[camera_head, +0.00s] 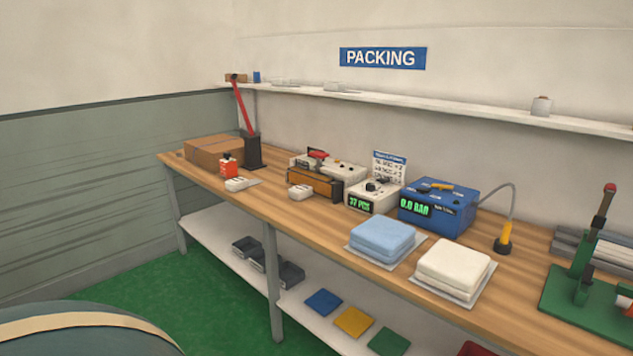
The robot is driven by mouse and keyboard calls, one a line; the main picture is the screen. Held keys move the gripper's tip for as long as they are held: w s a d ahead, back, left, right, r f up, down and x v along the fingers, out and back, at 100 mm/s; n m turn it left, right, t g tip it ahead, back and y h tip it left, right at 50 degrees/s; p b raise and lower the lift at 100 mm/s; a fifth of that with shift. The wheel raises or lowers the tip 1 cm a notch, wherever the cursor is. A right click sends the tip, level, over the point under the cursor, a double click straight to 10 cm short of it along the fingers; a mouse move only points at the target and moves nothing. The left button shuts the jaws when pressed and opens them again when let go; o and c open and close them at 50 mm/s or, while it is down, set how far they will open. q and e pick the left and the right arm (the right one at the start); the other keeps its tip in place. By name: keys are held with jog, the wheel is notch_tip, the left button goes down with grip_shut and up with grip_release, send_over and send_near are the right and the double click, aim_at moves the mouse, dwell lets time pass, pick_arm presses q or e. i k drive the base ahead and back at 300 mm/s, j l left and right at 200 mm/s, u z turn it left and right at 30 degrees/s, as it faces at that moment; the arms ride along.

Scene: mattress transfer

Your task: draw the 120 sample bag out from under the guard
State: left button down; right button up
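A machine with an amber-brown front panel (315,184), which looks like the guard, stands mid-bench below a light body with a red-topped part (318,154). I cannot make out a bag under the panel. A small white item (300,192) lies at its front left. Another small white item (240,184) lies farther left on a thin pale sheet. No 120 label is readable on either, so I cannot tell which thing is the sample bag. Neither of my grippers is in view.
The wooden bench (330,222) also holds a cardboard box (213,149), a red-handled press (252,150), a counter box (372,196), a blue meter (437,207), blue (382,240) and white (453,268) folded stacks, and a green stand (590,300). Green floor (215,295) lies in front.

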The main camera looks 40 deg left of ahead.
aim_at(298, 193)
jog(key=j+z, duration=0.15)
jog(key=j, duration=0.4)
jog(key=i+j+z, duration=0.2)
jog(key=j, duration=0.3)
jog(key=j+z, duration=0.15)
jog(key=j, duration=2)
jog(key=k, duration=0.05)
